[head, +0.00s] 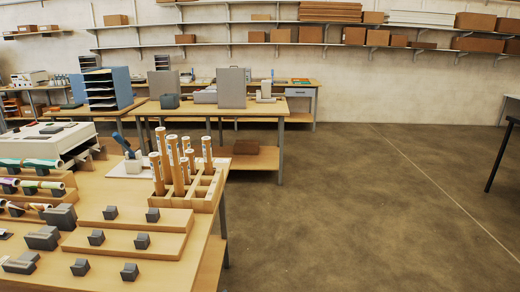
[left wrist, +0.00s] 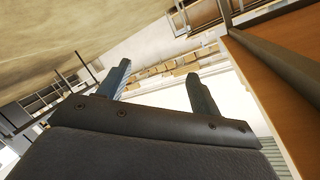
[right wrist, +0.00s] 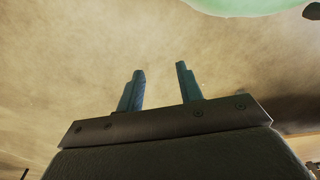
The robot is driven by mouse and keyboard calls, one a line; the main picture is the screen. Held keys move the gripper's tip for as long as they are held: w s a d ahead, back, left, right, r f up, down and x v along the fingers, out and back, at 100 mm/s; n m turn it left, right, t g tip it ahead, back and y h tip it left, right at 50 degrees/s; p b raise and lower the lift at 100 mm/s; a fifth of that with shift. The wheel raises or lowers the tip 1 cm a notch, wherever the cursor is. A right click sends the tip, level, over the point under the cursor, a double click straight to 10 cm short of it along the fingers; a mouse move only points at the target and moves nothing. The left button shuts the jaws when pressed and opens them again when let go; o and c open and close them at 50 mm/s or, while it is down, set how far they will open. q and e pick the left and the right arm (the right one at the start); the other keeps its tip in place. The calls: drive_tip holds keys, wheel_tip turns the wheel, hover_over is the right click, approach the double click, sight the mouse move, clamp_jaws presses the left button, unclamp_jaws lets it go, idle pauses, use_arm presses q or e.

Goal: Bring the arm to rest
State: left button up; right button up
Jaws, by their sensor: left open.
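My left gripper (left wrist: 160,78) shows in the left wrist view with its two blue-grey fingers well apart and nothing between them. It is in free air, with a wooden edge close on the right of that view. My right gripper (right wrist: 160,75) shows in the right wrist view, its fingers apart and empty, with bare floor behind them. Neither arm shows in the head view. The white machine, likely the laminator (head: 45,143), stands on the wooden table (head: 105,187) at the left of the head view.
A wooden rack (head: 207,193) of upright brown tubes (head: 158,173) stands at the table's right end. Wooden boards with grey blocks (head: 130,271) lie in front. A second bench (head: 215,108) stands behind. The floor (head: 350,210) to the right is clear. A dark-legged table (head: 500,150) is at far right.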

use_arm(q)
drive_tip(key=s+a+f+n+g+y+b, duration=0.1)
drive_tip(key=s+a+f+n+g, duration=0.15)
drive_tip(key=s+f, duration=0.65)
drive_tip(key=s+a+f+n+g+y, duration=0.15)
drive_tip(key=s+f+g, duration=0.25)
drive_tip(key=s+f, duration=0.55)
drive_tip(key=s+a+f+n+g+y+b, duration=0.1)
drive_tip(key=s+a+f+n+g, duration=0.2)
drive_tip(key=s+f, duration=0.65)
drive_tip(key=s+f+n+g, duration=0.2)
drive_tip(key=s+f+g, duration=0.2)
drive_tip(key=s, duration=1.1)
wheel_tip(320, 180, down, 3)
drive_tip(key=shift+a+r, duration=0.1)
drive_tip(key=shift+a, duration=0.1)
use_arm(e)
drive_tip(key=r, duration=0.1)
drive_tip(key=w+r, duration=0.1)
drive_tip(key=r, duration=0.1)
drive_tip(key=w+a+r, duration=0.1)
drive_tip(key=r, duration=0.1)
use_arm(q)
drive_tip(key=shift+c, duration=0.2)
